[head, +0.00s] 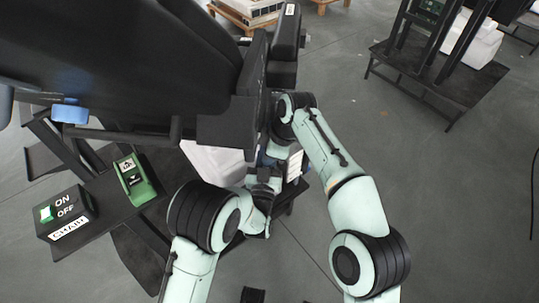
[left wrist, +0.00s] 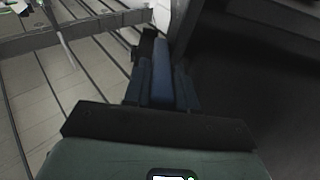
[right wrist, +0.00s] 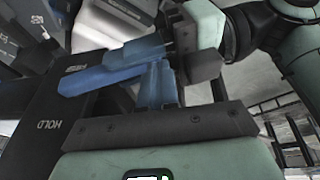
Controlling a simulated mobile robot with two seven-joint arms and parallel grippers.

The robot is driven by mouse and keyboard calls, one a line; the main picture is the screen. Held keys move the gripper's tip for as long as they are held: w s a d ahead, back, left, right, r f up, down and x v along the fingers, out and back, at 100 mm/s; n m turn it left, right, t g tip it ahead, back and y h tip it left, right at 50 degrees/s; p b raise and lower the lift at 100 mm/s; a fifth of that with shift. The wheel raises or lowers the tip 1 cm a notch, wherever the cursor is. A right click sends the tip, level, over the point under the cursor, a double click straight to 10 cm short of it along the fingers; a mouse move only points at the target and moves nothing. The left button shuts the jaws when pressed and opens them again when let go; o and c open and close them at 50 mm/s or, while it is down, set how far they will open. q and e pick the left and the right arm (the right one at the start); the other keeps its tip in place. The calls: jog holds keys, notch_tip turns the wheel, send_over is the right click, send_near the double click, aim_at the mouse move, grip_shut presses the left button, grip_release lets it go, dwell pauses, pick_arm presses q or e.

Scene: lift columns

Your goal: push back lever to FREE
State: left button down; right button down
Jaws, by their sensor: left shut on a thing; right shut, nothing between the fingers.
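In the right wrist view a black panel (right wrist: 62,105) carries the word HOLD and, further up, a second word partly covered by a blue bar. The blue bar (right wrist: 100,77), which looks like the lever handle, lies across the panel's upper part. My left gripper reaches in from the right there; in the left wrist view (left wrist: 161,90) its fingers are shut on a blue piece, apparently the same handle. My right gripper (right wrist: 160,88) is shut and empty, close below the bar; contact is unclear. In the head view my right gripper (head: 264,173) is low between the arms.
A large black body (head: 130,60) fills the upper left of the head view. A black ON/OFF box (head: 68,220) with a green switch and a green device (head: 134,180) stand at lower left. A dark table (head: 428,75) stands at upper right.

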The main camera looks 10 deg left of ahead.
pick_arm(q)
jog(key=shift+f, duration=0.35)
